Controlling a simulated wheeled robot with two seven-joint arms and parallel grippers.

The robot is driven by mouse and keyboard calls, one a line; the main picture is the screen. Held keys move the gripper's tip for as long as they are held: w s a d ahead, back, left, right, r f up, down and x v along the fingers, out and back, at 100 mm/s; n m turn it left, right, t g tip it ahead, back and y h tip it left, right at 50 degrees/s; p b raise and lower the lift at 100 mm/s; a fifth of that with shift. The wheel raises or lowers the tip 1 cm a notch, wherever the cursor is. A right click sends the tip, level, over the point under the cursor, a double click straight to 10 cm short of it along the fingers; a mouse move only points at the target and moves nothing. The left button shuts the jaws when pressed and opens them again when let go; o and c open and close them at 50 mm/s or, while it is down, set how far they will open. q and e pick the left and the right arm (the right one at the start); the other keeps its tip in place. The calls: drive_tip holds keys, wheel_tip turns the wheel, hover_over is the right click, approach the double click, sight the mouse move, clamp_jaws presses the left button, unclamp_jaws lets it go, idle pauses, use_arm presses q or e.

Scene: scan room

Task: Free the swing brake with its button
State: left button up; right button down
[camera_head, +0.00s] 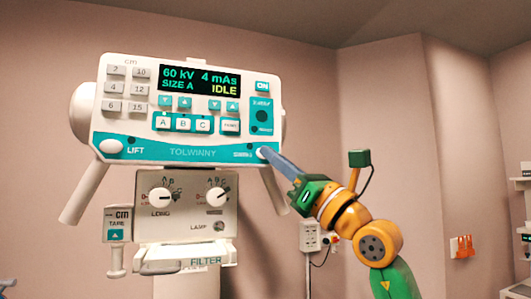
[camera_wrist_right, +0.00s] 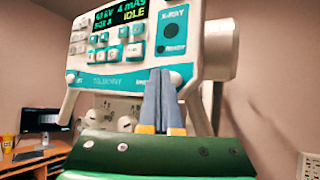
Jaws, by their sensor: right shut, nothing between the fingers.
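The white tube-head control panel (camera_head: 185,105) faces me, with a lit display reading 60 kV, 4 mAs, SIZE A and IDLE. At its lower right corner is a pale round button (camera_head: 261,153) beside a small label too blurred to read fully. My right gripper (camera_head: 267,151) is shut and empty. Its blue-grey fingertips are at this button and partly cover it; I cannot tell whether they press it. In the right wrist view the shut fingers (camera_wrist_right: 158,72) reach up to the panel's lower right edge. My left gripper is not in view.
A similar white LIFT button (camera_head: 110,147) is at the panel's lower left. Slanted handles (camera_head: 84,194) stick out below both sides. Under the panel is a collimator box with two knobs (camera_head: 160,195). A desk with a monitor (camera_wrist_right: 41,120) stands at the left in the wrist view.

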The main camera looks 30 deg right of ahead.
drive_tip(key=shift+w+d+p, duration=0.1)
drive_tip(key=shift+w+p, duration=0.3)
idle(0.4)
drive_tip(key=shift+s, duration=0.1)
drive_tip(key=shift+s+a+b, duration=0.2)
drive_tip(key=shift+s+b, duration=0.4)
drive_tip(key=shift+b, duration=0.1)
drive_tip(key=shift+s, duration=0.1)
